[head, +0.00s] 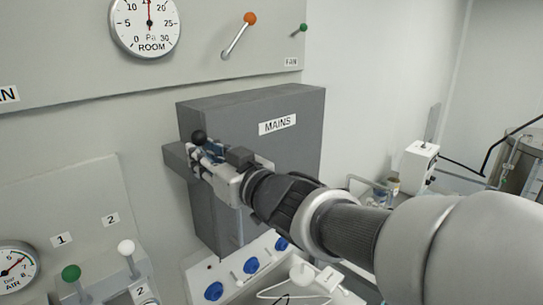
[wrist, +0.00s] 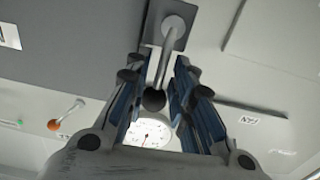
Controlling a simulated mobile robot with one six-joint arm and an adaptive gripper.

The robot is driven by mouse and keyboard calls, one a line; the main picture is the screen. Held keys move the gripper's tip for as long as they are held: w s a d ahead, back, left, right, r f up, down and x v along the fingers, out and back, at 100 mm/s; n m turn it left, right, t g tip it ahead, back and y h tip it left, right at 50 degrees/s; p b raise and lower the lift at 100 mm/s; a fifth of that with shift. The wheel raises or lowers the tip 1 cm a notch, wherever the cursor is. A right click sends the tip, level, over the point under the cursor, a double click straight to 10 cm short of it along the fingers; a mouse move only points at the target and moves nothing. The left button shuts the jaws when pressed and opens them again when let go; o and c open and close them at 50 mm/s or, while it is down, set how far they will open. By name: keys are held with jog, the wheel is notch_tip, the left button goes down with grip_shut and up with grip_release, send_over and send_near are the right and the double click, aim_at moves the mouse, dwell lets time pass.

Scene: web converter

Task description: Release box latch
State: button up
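The grey MAINS box (head: 250,110) is fixed to the wall in the head view. A lever with a black ball knob (head: 198,137) is at the box's left side; I take it as the latch. In the wrist view the lever's grey rod runs from a square plate down to the black knob (wrist: 153,100). My gripper (head: 203,152) is at the box's left front. In the wrist view my gripper (wrist: 160,82) has its blue-padded fingers spread on either side of the rod and knob, with gaps visible. The fingers hide part of the latch mount in the head view.
An upper panel carries the ROOM gauge (head: 146,24), an orange-knobbed lever (head: 249,18) and a green FAN lever (head: 303,28). Below the box is a white panel with blue knobs (head: 251,265). Green (head: 71,272) and white (head: 126,247) knobbed levers stand at lower left.

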jog(key=shift+o, duration=0.4)
jog(key=shift+s+r, duration=0.15)
jog(key=shift+r, duration=0.25)
jog(key=shift+f, duration=0.25)
jog(key=v, duration=1.2)
